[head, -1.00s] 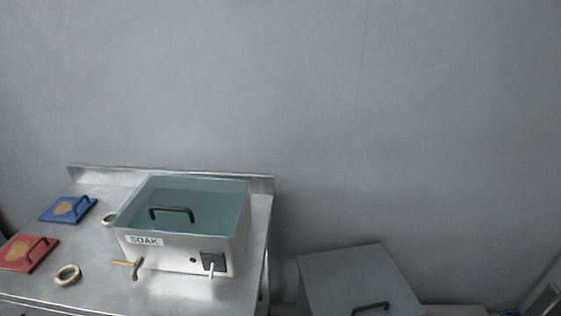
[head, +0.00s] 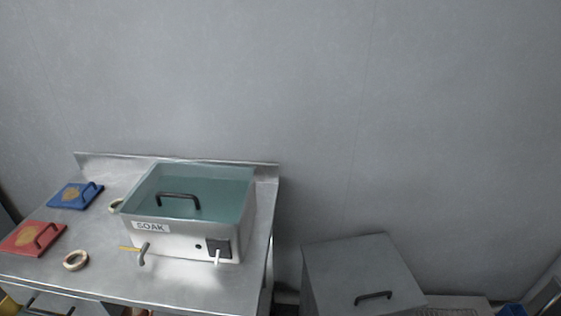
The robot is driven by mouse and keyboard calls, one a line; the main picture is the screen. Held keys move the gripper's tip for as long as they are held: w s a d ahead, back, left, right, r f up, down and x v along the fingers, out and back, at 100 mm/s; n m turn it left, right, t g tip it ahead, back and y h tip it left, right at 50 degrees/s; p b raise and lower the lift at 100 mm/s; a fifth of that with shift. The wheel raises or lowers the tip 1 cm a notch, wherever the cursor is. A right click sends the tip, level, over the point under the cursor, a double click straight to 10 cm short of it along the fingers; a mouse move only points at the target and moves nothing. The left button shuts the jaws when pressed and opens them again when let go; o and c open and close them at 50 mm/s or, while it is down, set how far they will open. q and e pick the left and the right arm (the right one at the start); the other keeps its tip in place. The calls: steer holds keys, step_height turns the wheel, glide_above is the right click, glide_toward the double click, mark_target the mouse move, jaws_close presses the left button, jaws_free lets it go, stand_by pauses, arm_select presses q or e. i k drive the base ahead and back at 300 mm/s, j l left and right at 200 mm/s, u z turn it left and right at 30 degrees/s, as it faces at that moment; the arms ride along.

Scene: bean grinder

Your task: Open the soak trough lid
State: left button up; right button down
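The soak trough (head: 185,239) is a steel box labelled SOAK, standing on a steel table. Its see-through teal lid (head: 220,190) lies flat over the top and looks closed. A black handle (head: 178,196) stands on the lid towards its front left. The trough's front has a tap with a yellow lever (head: 141,252) and a black switch box (head: 218,248). Neither of my grippers is in view.
On the steel table (head: 180,285) are a blue lid (head: 77,196), a red lid (head: 32,238) and two pale rings, one at the front (head: 75,260). A grey bin with a handled lid (head: 362,270) stands lower at the right. The wall rises behind.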

mark_target(167, 194)
steer(key=j+z, duration=0.35)
steer(key=k+j+z, duration=0.1)
steer(key=j+z, duration=0.3)
